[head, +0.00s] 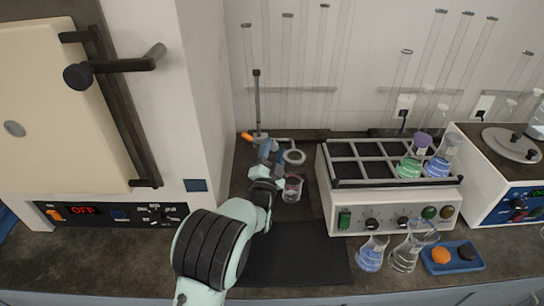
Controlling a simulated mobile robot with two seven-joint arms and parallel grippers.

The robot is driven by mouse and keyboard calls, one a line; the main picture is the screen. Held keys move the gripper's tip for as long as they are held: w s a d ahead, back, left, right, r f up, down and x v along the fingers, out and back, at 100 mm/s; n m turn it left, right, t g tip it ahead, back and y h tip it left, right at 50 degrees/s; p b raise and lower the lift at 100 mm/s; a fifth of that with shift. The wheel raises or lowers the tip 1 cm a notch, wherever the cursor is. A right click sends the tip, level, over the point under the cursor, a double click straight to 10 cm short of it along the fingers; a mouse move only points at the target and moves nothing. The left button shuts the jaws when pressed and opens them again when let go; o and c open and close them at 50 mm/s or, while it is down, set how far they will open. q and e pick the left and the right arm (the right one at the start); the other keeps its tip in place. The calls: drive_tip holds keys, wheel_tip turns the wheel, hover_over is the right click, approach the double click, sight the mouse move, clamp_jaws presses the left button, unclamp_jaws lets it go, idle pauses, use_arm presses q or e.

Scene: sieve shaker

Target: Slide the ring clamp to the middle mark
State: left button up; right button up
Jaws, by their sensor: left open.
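The stand's thin upright rod (257,98) rises at the back of the counter, left of centre, with a dark cap on top. The ring clamp (294,157) shows as a pale ring sticking out to the right low by the rod, with an orange knob (246,135) at the left. My left gripper (271,152) is open, its blue fingers just in front of the rod and left of the ring. I cannot tell whether they touch the clamp. The gripper and wrist hide the lower rod and base. No middle mark can be made out. My right gripper is out of view.
A beaker with reddish liquid (292,189) stands close right of my wrist. A shaker (392,212) with two flasks in its rack is further right. Two flasks and a blue tray (454,258) stand in front. A white oven (65,110) bounds the left.

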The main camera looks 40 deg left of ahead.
use_arm(q)
drive_tip(key=v, duration=1.3)
drive_tip(key=shift+s, duration=0.15)
drive_tip(key=shift+f, duration=0.1)
